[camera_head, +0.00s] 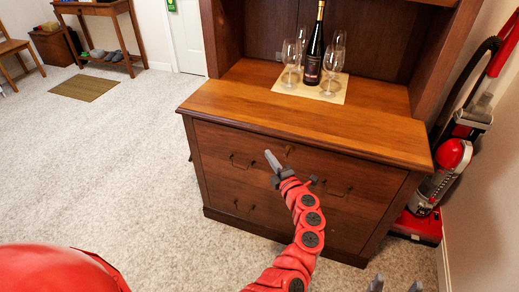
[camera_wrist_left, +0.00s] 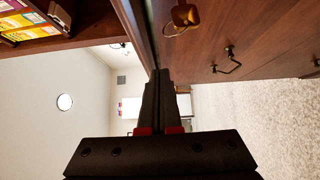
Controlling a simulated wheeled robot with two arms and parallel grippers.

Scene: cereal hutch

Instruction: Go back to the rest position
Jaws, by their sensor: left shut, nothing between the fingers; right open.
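My left gripper (camera_head: 272,160) reaches up from the bottom of the head view and is in front of the upper drawer of the wooden hutch (camera_head: 300,205). Its fingers are shut together with nothing between them; they also show in the left wrist view (camera_wrist_left: 160,76). Whether the fingertips touch the drawer front, I cannot tell. My right gripper (camera_head: 395,285) shows only as two fingertips at the bottom edge of the head view. They are apart, with nothing seen between them.
A dark bottle (camera_head: 313,55) and several glasses stand on a mat (camera_head: 338,96) on the hutch. A red vacuum cleaner (camera_head: 440,180) stands right of it. Carpet (camera_head: 110,150) to the left is open. Cereal boxes (camera_wrist_left: 22,22) show in the left wrist view.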

